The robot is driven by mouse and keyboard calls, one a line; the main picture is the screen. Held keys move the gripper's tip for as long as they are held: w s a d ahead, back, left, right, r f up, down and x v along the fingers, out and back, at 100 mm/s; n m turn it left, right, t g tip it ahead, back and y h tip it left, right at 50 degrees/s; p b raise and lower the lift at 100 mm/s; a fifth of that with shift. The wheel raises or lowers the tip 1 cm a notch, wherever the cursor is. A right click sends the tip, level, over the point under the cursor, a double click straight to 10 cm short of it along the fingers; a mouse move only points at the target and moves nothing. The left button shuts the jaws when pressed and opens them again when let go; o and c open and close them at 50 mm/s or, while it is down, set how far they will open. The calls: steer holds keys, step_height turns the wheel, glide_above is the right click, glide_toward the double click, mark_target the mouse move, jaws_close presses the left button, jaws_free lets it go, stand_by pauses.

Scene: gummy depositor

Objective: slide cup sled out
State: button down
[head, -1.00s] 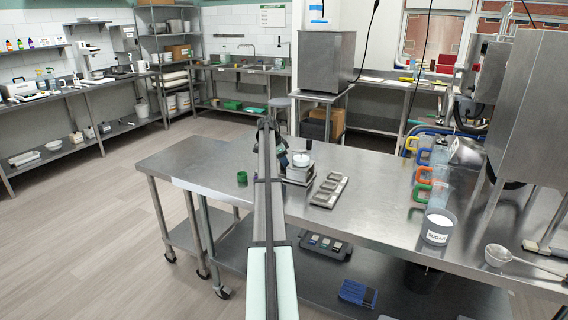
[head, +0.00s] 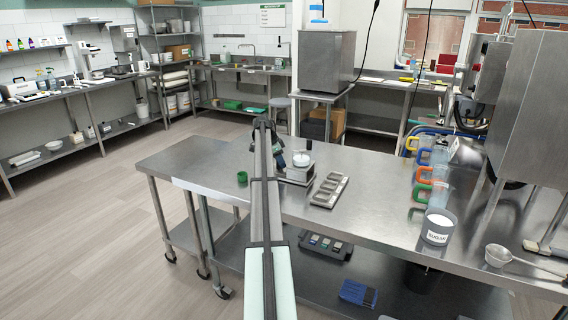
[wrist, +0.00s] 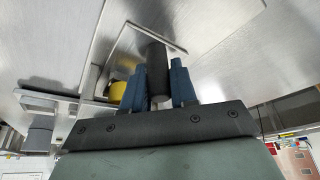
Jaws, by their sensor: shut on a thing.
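In the wrist view my gripper (wrist: 158,88) has its two dark blue fingers on either side of a dark cylindrical handle (wrist: 157,62). It is shut on this handle, which stands by a flat bright metal plate (wrist: 205,25). In the head view a small metal unit with a white round cup (head: 301,159) on it stands on the steel table, just right of my arm's far end. My arm hides part of the gripper and of the unit there. I cannot tell for certain which part is the cup sled.
A green cup (head: 242,177) stands left of my arm on the steel table (head: 385,195). A metal mould tray (head: 329,189) lies right of the unit. Several handled jugs and a sugar tub (head: 438,226) stand farther right. A yellow part (wrist: 117,92) shows beside the left finger.

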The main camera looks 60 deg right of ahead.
steer(key=w, duration=0.8)
steer(key=shift+w+a, duration=0.15)
steer(key=shift+w, duration=0.15)
steer(key=c, duration=1.2)
jaws_free()
steer(key=shift+c, duration=0.2)
steer(key=v, duration=1.4)
steer(key=shift+f, duration=0.1)
